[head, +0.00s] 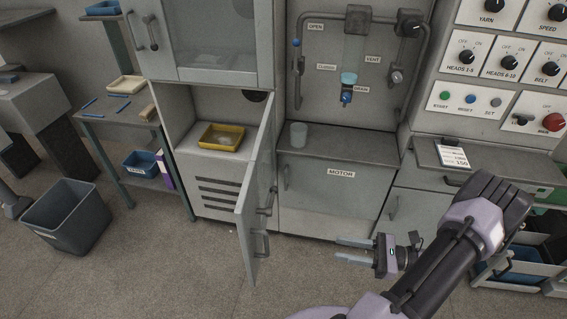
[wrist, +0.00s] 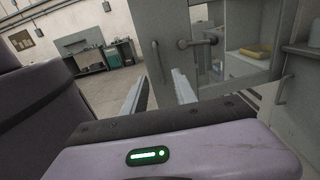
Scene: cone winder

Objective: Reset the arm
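My gripper (head: 354,249) is held in the air in front of the cabinets, pointing left in the head view. Its two fingers are apart with nothing between them. In the wrist view the fingers of my gripper (wrist: 158,82) also stand apart and empty. An open cabinet door (head: 257,190) stands out into the room to the left of the gripper, apart from it. In the wrist view a grey door with a handle (wrist: 198,42) is beyond the fingertips.
A yellow tray (head: 221,137) sits inside the open cabinet. A translucent cup (head: 299,134) stands on the counter (head: 345,146) above the MOTOR panel. A grey bin (head: 68,217) is on the floor at left. Floor (head: 180,270) between bin and door is clear.

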